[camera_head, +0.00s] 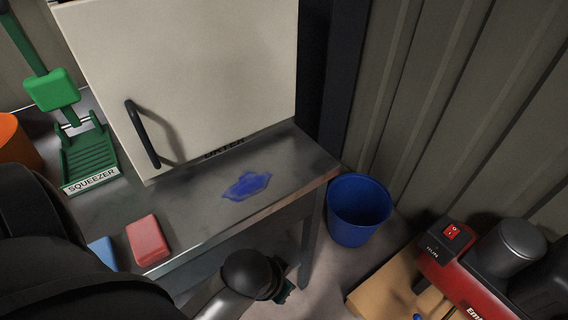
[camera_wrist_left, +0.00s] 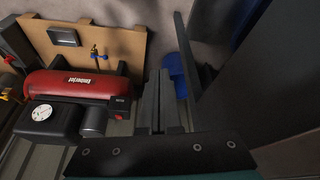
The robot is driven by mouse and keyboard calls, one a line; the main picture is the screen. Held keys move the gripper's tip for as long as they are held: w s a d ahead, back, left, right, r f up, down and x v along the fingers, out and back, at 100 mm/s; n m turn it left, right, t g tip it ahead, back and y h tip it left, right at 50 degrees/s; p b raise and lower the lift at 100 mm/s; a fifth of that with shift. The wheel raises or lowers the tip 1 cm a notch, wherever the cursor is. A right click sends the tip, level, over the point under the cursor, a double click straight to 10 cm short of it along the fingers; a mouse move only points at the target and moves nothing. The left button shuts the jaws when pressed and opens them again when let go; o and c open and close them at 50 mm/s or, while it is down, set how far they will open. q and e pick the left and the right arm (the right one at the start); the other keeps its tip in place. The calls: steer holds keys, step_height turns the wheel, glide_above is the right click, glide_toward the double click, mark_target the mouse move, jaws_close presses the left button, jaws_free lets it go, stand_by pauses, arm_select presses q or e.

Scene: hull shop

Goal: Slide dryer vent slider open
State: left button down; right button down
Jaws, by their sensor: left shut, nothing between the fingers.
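A pale dryer cabinet (camera_head: 190,70) with a black bar handle (camera_head: 143,134) stands on the metal bench. A dark label, partly hidden, shows at its lower edge. I cannot make out a vent slider in either view. My left arm comes in from the lower left in the head view and ends below the bench's front edge; its fingers are hidden there. In the left wrist view my left gripper (camera_wrist_left: 159,84) is shut and empty, pointing toward the floor area beside the bucket. My right gripper is not in view.
On the metal bench (camera_head: 190,205) are a green squeezer (camera_head: 88,155), a red block (camera_head: 147,240), a blue block (camera_head: 103,252) and a blue smear (camera_head: 247,186). A blue bucket (camera_head: 359,212) stands right of the bench, near a red machine (camera_head: 455,265) on a wooden pallet.

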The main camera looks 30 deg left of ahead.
arm_select(q)
steer(key=w+d+r+n+t+h, duration=0.25)
steer(key=w+r+n+t, duration=0.35)
steer(key=w+r, duration=0.55)
steer(key=w+d+r+n+t+h, duration=0.25)
steer(key=w+r+n+t, duration=0.25)
steer(key=w+r+t, duration=0.5)
steer(key=w+a+r+n+t+y, duration=0.25)
steer(key=r+n+y, duration=0.2)
steer(key=r, duration=0.55)
steer(key=a+r+n+g+y, duration=0.3)
steer(key=a+n+g+y, duration=0.2)
steer(key=n+y, duration=0.6)
steer(key=s+a+r+n+g+y, duration=0.1)
steer(key=a+r+n+g+y, duration=0.3)
steer(key=n, duration=1.7)
steer(key=a+g+y, duration=0.1)
steer(key=a+y, duration=0.2)
steer(key=y, duration=0.5)
steer(key=shift+s+a+r, duration=0.2)
steer(key=shift+r, duration=0.1)
steer(key=shift+g, duration=0.25)
steer(key=d+r+p+x, duration=0.1)
steer(key=r+p+x, duration=0.1)
steer(key=x, duration=1.1)
steer(key=shift+s+d+r+p, duration=0.15)
steer(key=shift+s+d+p, duration=0.15)
steer(key=shift+p, duration=0.45)
